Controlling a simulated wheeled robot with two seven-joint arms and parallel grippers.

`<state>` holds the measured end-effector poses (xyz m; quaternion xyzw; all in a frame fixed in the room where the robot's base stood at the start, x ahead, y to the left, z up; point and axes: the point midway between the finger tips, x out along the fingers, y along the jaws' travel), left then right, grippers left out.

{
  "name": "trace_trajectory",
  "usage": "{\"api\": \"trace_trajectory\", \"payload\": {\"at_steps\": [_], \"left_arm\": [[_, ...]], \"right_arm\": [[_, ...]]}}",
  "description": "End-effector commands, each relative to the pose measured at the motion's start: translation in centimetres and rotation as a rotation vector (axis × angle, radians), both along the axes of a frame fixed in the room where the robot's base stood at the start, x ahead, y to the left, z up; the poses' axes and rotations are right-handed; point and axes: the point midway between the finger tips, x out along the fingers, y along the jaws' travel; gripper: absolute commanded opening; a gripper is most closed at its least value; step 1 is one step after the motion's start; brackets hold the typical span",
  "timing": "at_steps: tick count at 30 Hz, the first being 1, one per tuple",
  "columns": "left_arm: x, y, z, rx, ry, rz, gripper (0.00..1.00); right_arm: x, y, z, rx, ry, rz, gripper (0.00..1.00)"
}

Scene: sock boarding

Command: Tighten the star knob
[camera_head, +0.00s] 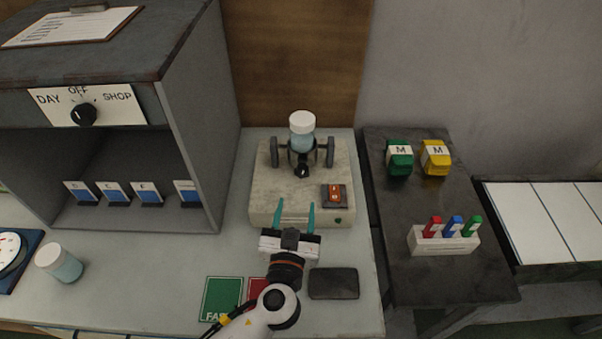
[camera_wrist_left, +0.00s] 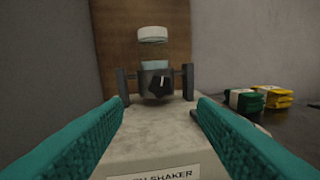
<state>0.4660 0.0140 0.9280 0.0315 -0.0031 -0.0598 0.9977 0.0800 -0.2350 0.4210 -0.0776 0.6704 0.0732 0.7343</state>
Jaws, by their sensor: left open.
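The star knob (camera_head: 302,171) is a small black knob on the front of the shaker's clamp, below a jar (camera_head: 302,138) with a white lid. In the left wrist view the dark knob (camera_wrist_left: 158,87) has a light mark and sits ahead, between the fingers. The jar's white lid also shows there (camera_wrist_left: 152,34). The shaker (camera_head: 268,185) is a pale box with two dark uprights beside the jar. My left gripper (camera_head: 296,206) is open and empty, its teal fingers over the shaker's front edge, short of the knob. My right gripper is not in view.
An orange rocker switch (camera_head: 334,194) sits at the shaker's front right. A dark flat pad (camera_head: 334,283) and a green card (camera_head: 222,298) lie in front. Another jar (camera_head: 59,263) stands at left. A dark side table (camera_head: 410,262) holds green and yellow blocks and a marker rack.

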Motion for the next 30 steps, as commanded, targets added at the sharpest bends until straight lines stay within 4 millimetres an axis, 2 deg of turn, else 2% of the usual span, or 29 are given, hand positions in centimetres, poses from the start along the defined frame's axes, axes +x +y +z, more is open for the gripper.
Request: {"api": "trace_trajectory", "payload": {"at_steps": [4, 12, 18, 26, 30], "left_arm": [[3.3, -0.4, 0.5, 0.003, -0.002, 0.001, 0.52], [7.6, -0.9, 0.2, 0.001, -0.001, 0.001, 0.52], [8.7, -1.0, 0.1, 0.000, 0.001, 0.000, 0.52], [8.8, -1.0, 0.0, -0.001, 0.001, 0.001, 0.52], [8.8, -1.0, 0.0, -0.001, 0.001, 0.001, 0.29]], "right_arm": [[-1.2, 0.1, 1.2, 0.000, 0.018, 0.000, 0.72], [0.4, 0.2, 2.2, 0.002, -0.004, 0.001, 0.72], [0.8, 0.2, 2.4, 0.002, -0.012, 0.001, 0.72], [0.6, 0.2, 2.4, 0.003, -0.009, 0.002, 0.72], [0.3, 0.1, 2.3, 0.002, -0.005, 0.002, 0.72]]}}
